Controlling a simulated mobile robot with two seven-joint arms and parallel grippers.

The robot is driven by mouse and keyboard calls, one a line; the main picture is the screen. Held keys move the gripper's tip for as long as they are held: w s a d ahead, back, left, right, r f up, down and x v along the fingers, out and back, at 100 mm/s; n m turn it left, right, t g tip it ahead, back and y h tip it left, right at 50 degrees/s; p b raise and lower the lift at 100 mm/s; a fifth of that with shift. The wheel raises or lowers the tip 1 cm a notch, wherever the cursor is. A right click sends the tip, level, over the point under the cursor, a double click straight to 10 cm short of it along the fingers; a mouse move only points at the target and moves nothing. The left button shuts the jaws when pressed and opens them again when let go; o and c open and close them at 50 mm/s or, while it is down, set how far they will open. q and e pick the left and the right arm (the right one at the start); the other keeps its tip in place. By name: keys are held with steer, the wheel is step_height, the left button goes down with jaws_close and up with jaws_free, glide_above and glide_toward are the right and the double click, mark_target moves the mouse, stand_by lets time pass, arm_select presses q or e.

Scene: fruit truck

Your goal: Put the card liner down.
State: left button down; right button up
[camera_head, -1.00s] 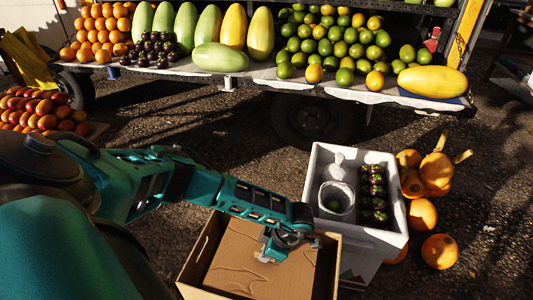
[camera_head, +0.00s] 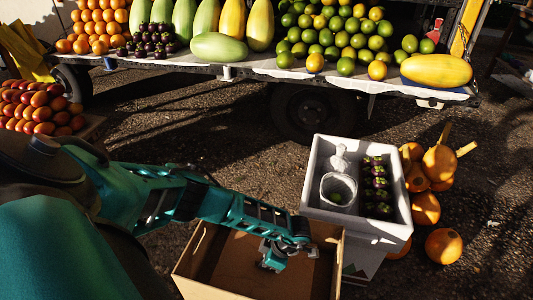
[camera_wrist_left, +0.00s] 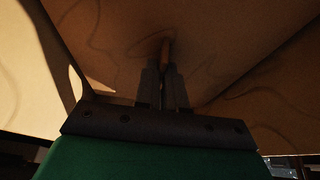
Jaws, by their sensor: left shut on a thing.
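The brown card liner (camera_head: 240,268) lies inside the open cardboard box (camera_head: 205,286) at the bottom of the head view, below the box's rim. My left gripper (camera_head: 275,262) reaches down into the box over the liner. In the left wrist view the two finger pads (camera_wrist_left: 168,75) are close together on a small raised tab of the liner (camera_wrist_left: 230,50), which has wavy marks. Whether the liner rests on the box floor is hidden. My right gripper is not in view.
The truck bed (camera_head: 270,68) with melons and citrus is at the back. Open asphalt lies between.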

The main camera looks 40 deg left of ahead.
arm_select(q)
steer(key=shift+f+b, duration=0.45)
steer(key=shift+f, duration=0.15)
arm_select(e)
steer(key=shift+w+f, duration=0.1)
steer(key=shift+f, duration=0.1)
arm_select(q)
steer(key=c, duration=1.2)
jaws_free()
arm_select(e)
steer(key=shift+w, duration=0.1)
arm_select(q)
steer(key=shift+r+p, duration=0.5)
steer(key=p+v, duration=0.4)
steer(key=v, duration=0.8)
steer(key=shift+r+p, duration=0.15)
steer(key=shift+p, duration=0.15)
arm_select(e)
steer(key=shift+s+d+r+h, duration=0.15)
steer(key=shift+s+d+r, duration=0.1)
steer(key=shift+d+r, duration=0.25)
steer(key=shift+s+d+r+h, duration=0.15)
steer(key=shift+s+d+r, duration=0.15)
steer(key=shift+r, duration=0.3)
